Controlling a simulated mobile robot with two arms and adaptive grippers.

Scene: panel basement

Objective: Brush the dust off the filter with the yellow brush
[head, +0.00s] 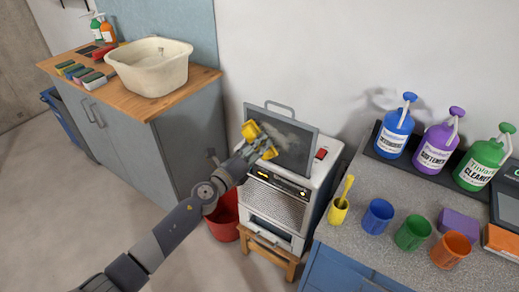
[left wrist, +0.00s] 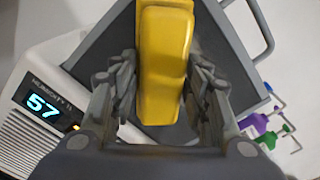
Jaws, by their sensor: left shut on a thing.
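The filter (head: 306,143) is a dark grey framed panel with a handle on its top edge. It stands upright on a white and grey machine, with a pale dust patch (head: 288,134) on its face. My left gripper (head: 246,150) is shut on the yellow brush (head: 251,130) in front of the filter's left part. In the left wrist view the yellow brush (left wrist: 165,70) sits between the fingers of the gripper (left wrist: 160,95), with the filter (left wrist: 225,95) behind it. I cannot tell whether the bristles touch the filter. My right gripper is not in view.
The machine (head: 271,205) stands on a wooden stool (head: 270,252), with a red bucket (head: 222,222) beside it. At left, a wooden-topped cabinet (head: 160,103) carries a cream basin (head: 150,70) and sponges.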

